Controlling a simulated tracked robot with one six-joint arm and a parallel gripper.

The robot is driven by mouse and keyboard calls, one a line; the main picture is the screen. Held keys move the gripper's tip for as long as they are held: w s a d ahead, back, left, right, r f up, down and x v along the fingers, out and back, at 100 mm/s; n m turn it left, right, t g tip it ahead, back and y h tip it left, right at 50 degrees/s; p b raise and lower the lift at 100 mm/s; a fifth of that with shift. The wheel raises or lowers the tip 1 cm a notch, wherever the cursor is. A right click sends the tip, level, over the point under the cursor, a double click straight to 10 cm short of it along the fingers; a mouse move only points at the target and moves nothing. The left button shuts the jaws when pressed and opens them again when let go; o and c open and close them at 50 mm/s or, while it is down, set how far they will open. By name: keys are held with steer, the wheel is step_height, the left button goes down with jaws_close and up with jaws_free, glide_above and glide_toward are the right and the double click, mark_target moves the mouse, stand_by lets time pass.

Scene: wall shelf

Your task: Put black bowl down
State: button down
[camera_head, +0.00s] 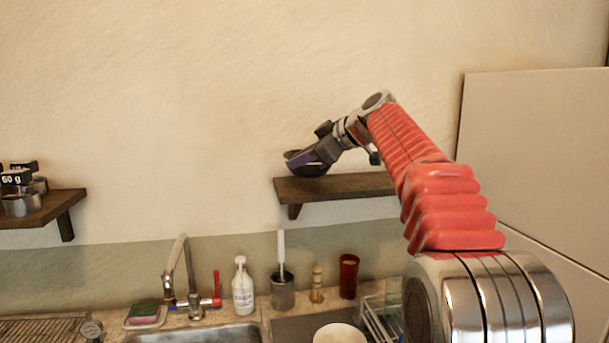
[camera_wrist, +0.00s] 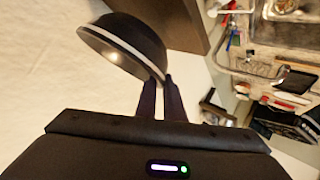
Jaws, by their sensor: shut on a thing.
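The black bowl (camera_wrist: 140,40) shows in the wrist view with a pale rim and a shiny inside. My gripper (camera_wrist: 160,82) is shut on the near edge of its rim. In the head view my gripper (camera_head: 312,155) is over the left part of the wooden wall shelf (camera_head: 345,188). The bowl (camera_head: 305,168) shows there as a dark shape, partly hidden by the gripper. It is at or just above the shelf top; I cannot tell whether it touches. The shelf also shows as a brown board in the wrist view (camera_wrist: 190,18).
A second wall shelf (camera_head: 45,207) at the left holds metal containers with black labels (camera_head: 18,180). Below are a tap (camera_head: 180,270), a white pump bottle (camera_head: 243,287), a red cup (camera_head: 348,276) and a pale bowl (camera_head: 340,334). The right part of the shelf looks bare.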

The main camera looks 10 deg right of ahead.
steer(key=shift+f, duration=0.1)
steer(key=shift+f, duration=1.75)
steer(key=c, duration=1.9)
jaws_free()
steer(key=shift+o, duration=0.2)
steer(key=shift+s+d, duration=0.1)
steer(key=v, duration=1.1)
steer(key=shift+s+d+r, duration=0.15)
steer(key=shift+s+r, duration=0.05)
steer(key=shift+s, duration=0.05)
